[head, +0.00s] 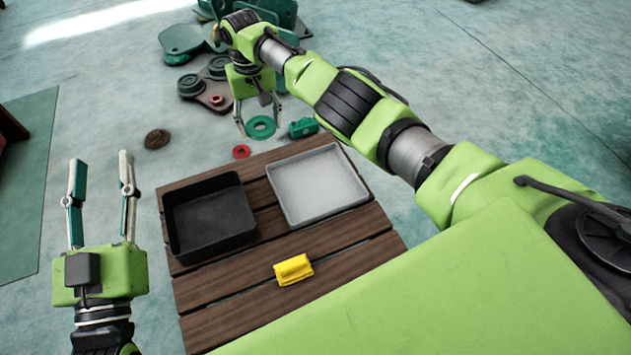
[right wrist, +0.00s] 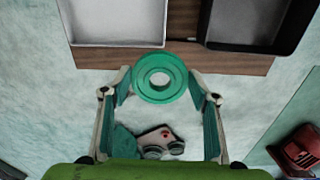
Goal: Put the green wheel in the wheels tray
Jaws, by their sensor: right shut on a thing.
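The green wheel (head: 261,134) is a flat ring beyond the far edge of the slatted wooden platform in the head view. My right gripper (head: 258,124) is shut on it, with a finger on each side. In the right wrist view the wheel (right wrist: 160,97) sits between the fingertips of this gripper (right wrist: 160,80), overlapping the platform's edge. Two empty trays stand on the platform: a black tray (head: 211,216) at left and a light grey tray (head: 318,185) at right. No label shows which is for wheels. My left gripper (head: 100,160) is open and empty, left of the platform.
A yellow part (head: 293,270) lies on the platform (head: 240,292) in front of the trays. On the floor beyond are a red ring (head: 241,152), a brown disc (head: 157,139), a green part (head: 303,127) and a cluster of dark green parts (head: 184,40).

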